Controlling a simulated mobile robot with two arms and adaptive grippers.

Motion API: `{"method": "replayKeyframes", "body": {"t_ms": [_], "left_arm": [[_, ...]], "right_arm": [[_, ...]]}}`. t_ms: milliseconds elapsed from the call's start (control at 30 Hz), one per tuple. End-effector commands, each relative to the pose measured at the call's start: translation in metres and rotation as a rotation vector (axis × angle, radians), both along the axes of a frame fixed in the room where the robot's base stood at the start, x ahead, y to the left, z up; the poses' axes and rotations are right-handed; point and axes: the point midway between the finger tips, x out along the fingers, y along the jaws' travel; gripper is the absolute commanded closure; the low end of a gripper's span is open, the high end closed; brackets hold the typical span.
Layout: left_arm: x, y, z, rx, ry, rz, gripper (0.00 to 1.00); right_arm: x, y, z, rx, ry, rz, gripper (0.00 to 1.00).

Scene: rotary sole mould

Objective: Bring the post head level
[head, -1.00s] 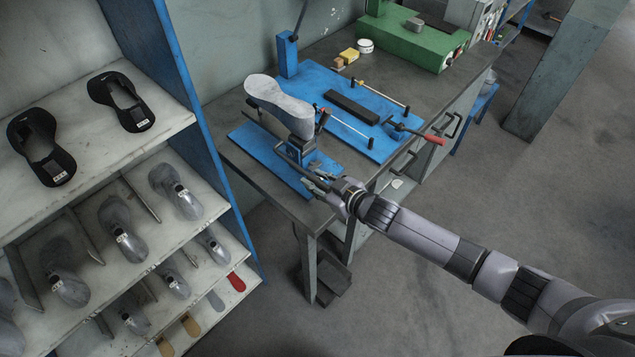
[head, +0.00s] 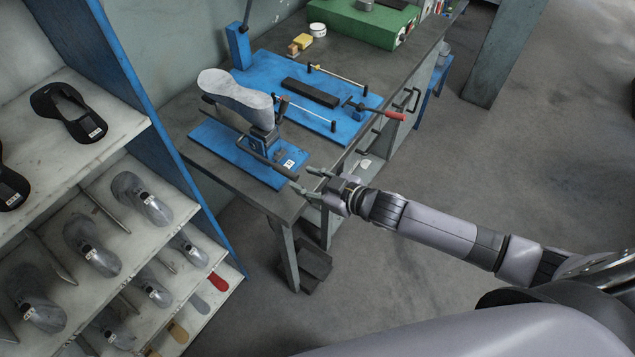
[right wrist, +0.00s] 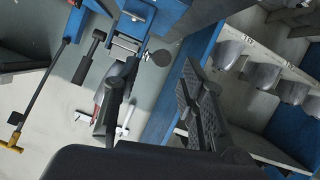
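The post head, a long grey sole-shaped form (head: 236,96), sits on a post (head: 262,143) above a blue base plate (head: 220,150) on the bench. In the head view it slants down from back left to front right; whether it is truly level is hard to tell. A dark lever bar (head: 265,160) runs from the post toward the bench's front edge, beside a white label (head: 289,163). My right gripper (head: 306,182) is open and empty, just off the bench edge near the bar's end. In the right wrist view its fingers (right wrist: 155,98) stand wide apart. My left gripper is out of view.
A blue plate (head: 345,128) with rods, a black bar (head: 310,92) and a red-handled lever (head: 390,114) lies right of the post. A green machine (head: 360,25) stands behind. A shelf rack (head: 160,165) with lasts stands left.

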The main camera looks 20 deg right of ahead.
Motion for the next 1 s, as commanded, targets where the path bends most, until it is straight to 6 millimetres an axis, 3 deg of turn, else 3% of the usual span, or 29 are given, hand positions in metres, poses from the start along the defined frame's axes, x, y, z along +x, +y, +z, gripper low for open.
{"method": "replayKeyframes", "body": {"t_ms": [233,833,933,1000], "left_arm": [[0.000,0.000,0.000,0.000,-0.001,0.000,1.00],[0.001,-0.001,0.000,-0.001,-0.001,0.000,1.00],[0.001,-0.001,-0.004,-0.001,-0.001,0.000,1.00],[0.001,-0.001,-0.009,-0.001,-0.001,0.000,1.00]], "right_arm": [[-0.022,-0.015,0.011,0.000,0.000,0.000,0.62],[-0.024,-0.016,0.012,0.001,-0.001,-0.001,0.62],[-0.021,-0.023,-0.003,-0.008,0.013,-0.022,0.62],[-0.018,-0.033,-0.029,-0.022,0.038,-0.060,0.62]]}}
